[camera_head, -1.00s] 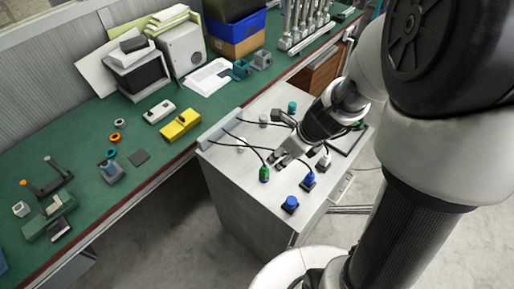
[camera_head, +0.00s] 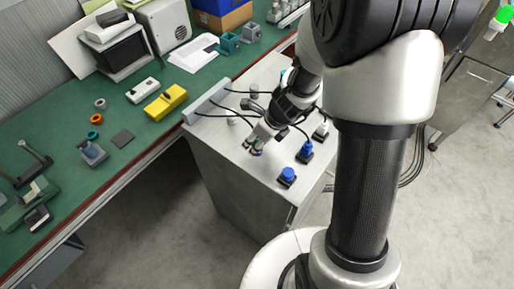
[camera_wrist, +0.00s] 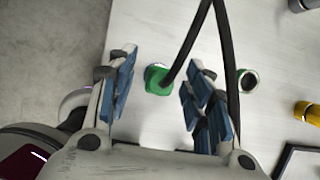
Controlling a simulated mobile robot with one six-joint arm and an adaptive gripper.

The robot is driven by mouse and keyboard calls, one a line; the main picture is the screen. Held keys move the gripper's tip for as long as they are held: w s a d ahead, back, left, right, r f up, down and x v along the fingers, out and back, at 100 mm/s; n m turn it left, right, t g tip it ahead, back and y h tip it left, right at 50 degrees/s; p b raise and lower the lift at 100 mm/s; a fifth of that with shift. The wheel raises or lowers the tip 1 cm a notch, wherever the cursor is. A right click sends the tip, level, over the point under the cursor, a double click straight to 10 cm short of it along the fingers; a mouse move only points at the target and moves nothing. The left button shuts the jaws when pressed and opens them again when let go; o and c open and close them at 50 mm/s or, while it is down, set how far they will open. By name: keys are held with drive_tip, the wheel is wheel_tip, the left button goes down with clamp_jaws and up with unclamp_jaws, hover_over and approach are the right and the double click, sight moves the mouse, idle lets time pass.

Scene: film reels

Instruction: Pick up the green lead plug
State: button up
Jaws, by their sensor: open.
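The green lead plug (camera_wrist: 157,78) stands on the pale cabinet top in the wrist view, with a black cable running up from it. My gripper (camera_wrist: 160,88) is open, with one blue-padded finger to the left of the plug and the other to its right. I cannot tell whether either finger touches it. In the head view my gripper (camera_head: 262,139) is low over the cabinet top, and it mostly hides the green plug there.
A blue plug (camera_head: 305,151) with a cable, a blue-capped piece (camera_head: 287,175) and a white plug (camera_head: 321,130) stand to the right on the cabinet (camera_head: 222,150). A green-ringed piece (camera_wrist: 248,80) lies right of my gripper. A green bench (camera_head: 60,130) adjoins at left.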

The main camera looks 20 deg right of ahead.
drive_tip(key=shift+w+f, duration=0.1)
drive_tip(key=shift+f, duration=0.2)
drive_tip(key=shift+r, duration=0.1)
clamp_jaws()
drive_tip(key=shift+r, duration=0.1)
idle(0.3)
